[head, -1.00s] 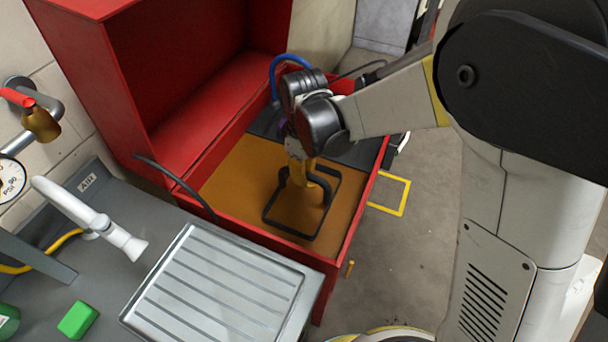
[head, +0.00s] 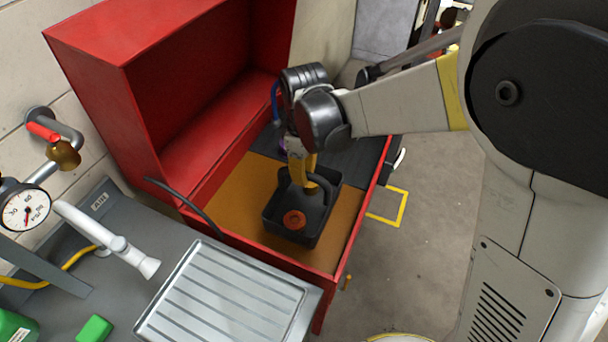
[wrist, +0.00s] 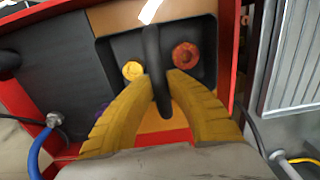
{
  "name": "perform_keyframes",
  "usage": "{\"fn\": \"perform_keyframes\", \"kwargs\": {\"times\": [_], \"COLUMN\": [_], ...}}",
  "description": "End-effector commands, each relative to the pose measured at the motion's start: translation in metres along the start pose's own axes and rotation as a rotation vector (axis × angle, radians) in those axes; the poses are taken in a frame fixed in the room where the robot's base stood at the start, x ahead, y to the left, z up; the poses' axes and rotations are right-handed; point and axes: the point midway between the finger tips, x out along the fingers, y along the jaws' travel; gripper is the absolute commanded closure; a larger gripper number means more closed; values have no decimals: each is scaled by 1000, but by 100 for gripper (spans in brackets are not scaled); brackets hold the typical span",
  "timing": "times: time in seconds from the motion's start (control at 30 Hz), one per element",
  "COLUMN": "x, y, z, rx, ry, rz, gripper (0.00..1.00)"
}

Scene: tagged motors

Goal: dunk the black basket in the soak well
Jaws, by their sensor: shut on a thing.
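The black basket (head: 275,216) hangs by its handle from my gripper (head: 301,168), over the orange-brown liquid of the soak well (head: 232,197). Its dark floor shows, with a rust-red round part (head: 294,220) on it. In the wrist view the yellow fingers of my gripper (wrist: 158,80) are shut on the basket's black handle (wrist: 152,45). The rust-red part (wrist: 186,56) and a yellow round part (wrist: 132,70) lie inside, on either side of the handle. The basket's underside is hidden, so its exact height over the liquid is unclear.
The red cabinet (head: 110,95) rises behind the well, and red walls surround the liquid. A ribbed metal drain tray (head: 228,300) lies in front. A white nozzle (head: 105,238), a pressure gauge (head: 25,208) and a green block (head: 95,328) are at left.

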Motion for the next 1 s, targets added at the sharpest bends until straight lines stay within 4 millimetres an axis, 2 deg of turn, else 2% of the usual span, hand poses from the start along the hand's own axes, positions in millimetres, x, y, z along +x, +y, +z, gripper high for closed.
{"fn": "perform_keyframes", "kwargs": {"times": [0.1, 1.0], "x": [-14, -86], "y": [0, 0], "z": [0, 0], "rx": [0, 0], "ry": [0, 0], "rz": [0, 0], "gripper": [100, 100]}}
